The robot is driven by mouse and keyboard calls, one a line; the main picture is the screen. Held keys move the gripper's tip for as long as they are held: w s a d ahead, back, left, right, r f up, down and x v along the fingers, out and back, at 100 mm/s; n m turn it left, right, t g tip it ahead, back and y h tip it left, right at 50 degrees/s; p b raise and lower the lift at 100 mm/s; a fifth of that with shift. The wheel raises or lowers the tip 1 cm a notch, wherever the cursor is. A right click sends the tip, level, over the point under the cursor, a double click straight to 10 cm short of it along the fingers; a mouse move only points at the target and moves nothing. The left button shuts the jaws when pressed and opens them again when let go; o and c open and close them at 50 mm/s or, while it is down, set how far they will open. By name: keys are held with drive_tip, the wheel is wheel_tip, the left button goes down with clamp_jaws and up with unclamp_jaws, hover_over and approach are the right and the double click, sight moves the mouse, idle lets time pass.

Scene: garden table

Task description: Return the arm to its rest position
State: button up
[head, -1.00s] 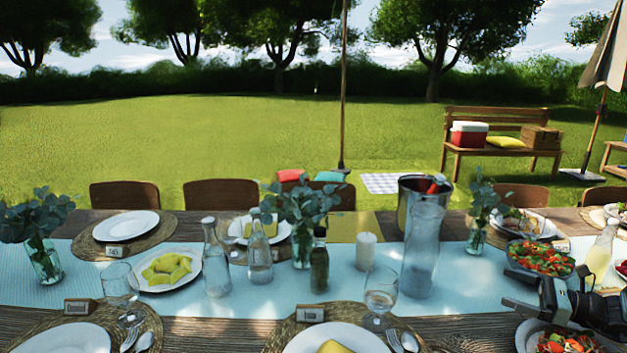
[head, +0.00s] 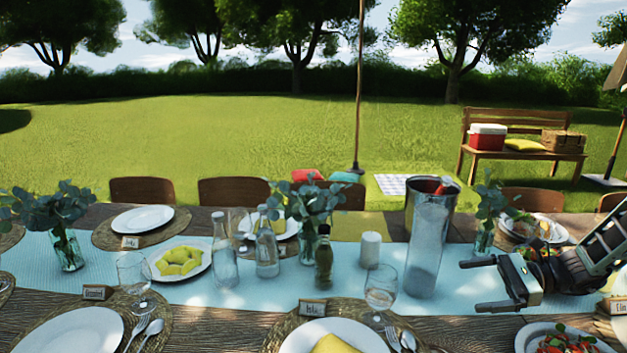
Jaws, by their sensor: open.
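My gripper (head: 478,285) is at the right of the head view, held above the table's right part. Its two dark fingers point left and are apart, with nothing between them. The fingertips are to the right of the tall clear carafe (head: 425,247) and look apart from it. My arm comes in from the right edge and hides part of the salad bowl and table behind it.
The long table (head: 240,327) has a light blue runner (head: 115,285). Near my gripper stand a metal bucket (head: 445,207), a wine glass (head: 381,289), a leafy vase (head: 484,238) and a tomato salad plate (head: 567,342). Glass bottles (head: 224,258) and a white candle (head: 370,250) stand mid-table.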

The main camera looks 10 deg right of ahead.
drive_tip(key=s+a+r+n+g+h, duration=0.3)
drive_tip(key=a+n+g, duration=0.25)
drive_tip(key=a, duration=0.55)
drive_tip(key=s+a+r+n+g+h, duration=0.2)
drive_tip(key=s+a+r+n+g, duration=0.3)
drive_tip(key=a, duration=0.6)
drive_tip(key=s+a+r+n+t+h+p, duration=0.1)
drive_tip(key=s+a+n+h, duration=0.3)
drive_tip(key=s+n, duration=0.4)
drive_tip(key=s+a+r+n+t+h+p, duration=0.1)
drive_tip(key=s+a+r+n+t+h, duration=0.2)
drive_tip(key=s+a+n, duration=0.3)
drive_tip(key=s+n+t+h, duration=0.1)
drive_tip(key=s+n, duration=0.1)
drive_tip(key=n, duration=0.1)
drive_tip(key=shift+a+r+n, duration=0.15)
drive_tip(key=shift+a+n, duration=0.2)
drive_tip(key=shift+a, duration=0.05)
